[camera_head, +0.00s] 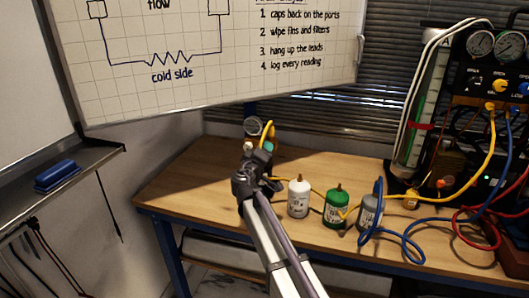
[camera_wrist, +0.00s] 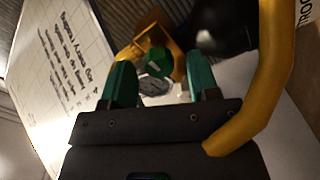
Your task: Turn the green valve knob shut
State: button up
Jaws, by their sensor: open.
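The green valve knob (camera_wrist: 158,62) shows in the wrist view, a faceted knob in front of a yellow-orange fitting and above a grey metal part. My gripper (camera_wrist: 163,80) is open, with one green finger to the left of the knob and one to the right. The knob lies ahead, in line with the gap between the fingers; I cannot tell whether either finger touches it. In the head view my gripper (camera_head: 262,152) is at the back left of the bench, just below a small round gauge. The knob cannot be made out clearly there.
A thick yellow hose (camera_wrist: 268,85) curves close beside my gripper's right side in the wrist view. White (camera_head: 299,198), green (camera_head: 338,208) and grey (camera_head: 369,213) bottles stand to the right on the wooden bench (camera_head: 185,185). A whiteboard (camera_head: 215,75) hangs behind. The bench's left part is clear.

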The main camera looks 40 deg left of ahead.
jog(key=v, duration=0.9)
jog(key=shift+s, duration=0.15)
jog(key=shift+d, duration=0.1)
jog(key=d+f+m+g+h+p, duration=0.2)
jog(key=d+f+m+g+h, duration=0.15)
jog(key=d, duration=0.85)
jog(key=d+f+m+g+h+p, duration=0.1)
jog(key=d+f+m+g+h, duration=0.2)
jog(key=d, duration=0.8)
jog(key=d+f+m+g+h+p, duration=0.25)
jog(key=d+g, duration=0.25)
jog(key=d, duration=0.7)
jog(key=s+d+r+m+g+y+p, duration=0.1)
jog(key=s+d+m, duration=0.1)
jog(key=d, duration=0.8)
jog(key=s+d+m+g+y+p, duration=0.1)
jog(key=d+m+g+p, duration=0.1)
jog(key=d, duration=0.9)
jog(key=s+d+r+m+g+p, duration=0.1)
jog(key=s+d+m+g+p, duration=0.1)
jog(key=d, duration=0.8)
jog(key=shift+s+d+r+m+y, duration=0.2)
jog(key=shift+s+r+m+y, duration=0.2)
jog(key=shift+m, duration=0.4)
